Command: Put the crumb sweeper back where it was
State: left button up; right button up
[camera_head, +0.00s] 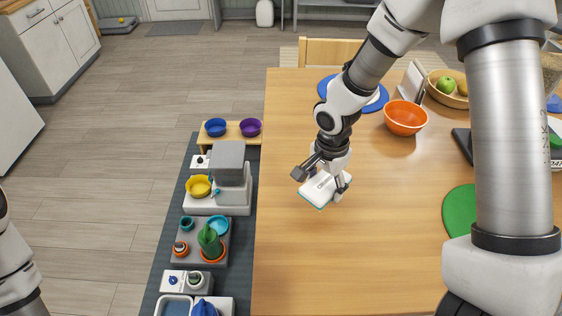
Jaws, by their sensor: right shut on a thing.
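The crumb sweeper (318,191) is a small white block with a teal lower edge, over the left part of the wooden table. My right gripper (322,182) comes down from above and is shut on it. The sweeper is slightly turned. I cannot tell whether its underside touches the table or is a little above it. Part of it is hidden behind the fingers. Only links of my left arm show at the left edge; its gripper is out of view.
The wooden table (290,250) is clear around the sweeper. An orange bowl (406,118), blue plate (376,103), fruit basket (446,99) and green round mat (459,211) lie to the right. Left of the table, a dark mat (172,236) holds bowls, a grey-white device (232,190) and a cactus (210,243).

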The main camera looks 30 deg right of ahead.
jog(key=shift+w+f, duration=0.1)
jog(key=shift+w, duration=0.15)
jog(key=shift+d, duration=0.15)
jog(key=shift+w+d+r+p, duration=0.1)
jog(key=shift+w+r+p, duration=0.15)
jog(key=shift+w, duration=0.15)
jog(key=shift+w+d+r+p, duration=0.15)
jog(key=shift+w+p, duration=0.1)
jog(key=shift+w, duration=0.15)
jog(key=p, duration=0.4)
send_over(290, 161)
jog(key=shift+s+f, duration=0.35)
jog(key=shift+f, duration=0.45)
jog(key=shift+w+f, duration=0.25)
jog(key=shift+f, duration=0.05)
notch_tip(290, 161, down, 2)
jog(key=shift+a+f+p, duration=0.1)
jog(key=shift+f+p, duration=0.15)
jog(key=shift+p, duration=0.7)
jog(key=shift+f, duration=0.5)
pick_arm(q)
notch_tip(290, 161, up, 6)
jog(key=shift+s+d, duration=0.2)
jog(key=shift+s, duration=0.1)
pick_arm(e)
jog(key=o, duration=1.3)
